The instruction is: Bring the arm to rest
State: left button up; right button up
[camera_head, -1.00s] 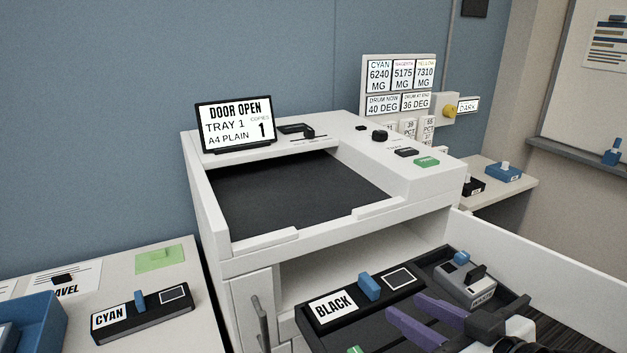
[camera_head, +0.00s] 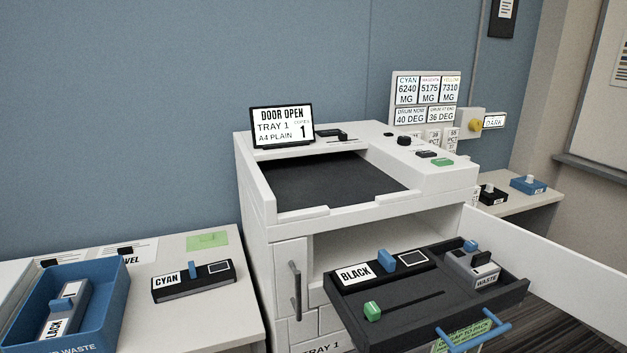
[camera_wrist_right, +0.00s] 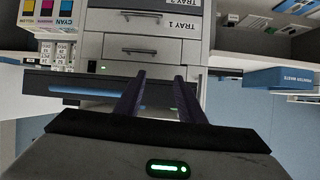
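My right gripper (camera_wrist_right: 158,80) shows only in the right wrist view. Its two dark purple fingers stand apart with nothing between them, so it is open and empty. Beyond the fingers in that view is the front of the white printer (camera_wrist_right: 150,22) with its tray drawers, seen upside down. Neither arm shows in the head view, and my left gripper is in no view. In the head view the printer (camera_head: 450,184) stands in the middle, its screen (camera_head: 282,125) reading DOOR OPEN.
A dark pulled-out tray (camera_head: 405,328) holds a BLACK cartridge (camera_head: 385,269) and a grey WASTE box (camera_head: 470,268). The white door (camera_head: 560,255) stands open at right. A CYAN cartridge (camera_head: 193,283) and a blue bin (camera_head: 108,308) sit on the left table (camera_head: 215,325).

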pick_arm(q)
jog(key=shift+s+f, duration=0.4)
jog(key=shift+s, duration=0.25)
pick_arm(e)
jog(key=s+a+f+g+h, duration=0.1)
jog(key=s+f, duration=0.6)
jog(key=f, duration=0.4)
jog(key=s+a+f+m+g, duration=0.1)
jog(key=s+a+f+g, duration=0.1)
jog(key=s+f, duration=0.6)
notch_tip(320, 180, down, 4)
jog(key=shift+s+a+f+h, duration=0.1)
jog(key=shift+s+a+h, duration=0.15)
jog(key=shift+h, duration=0.15)
jog(key=shift+w, duration=0.1)
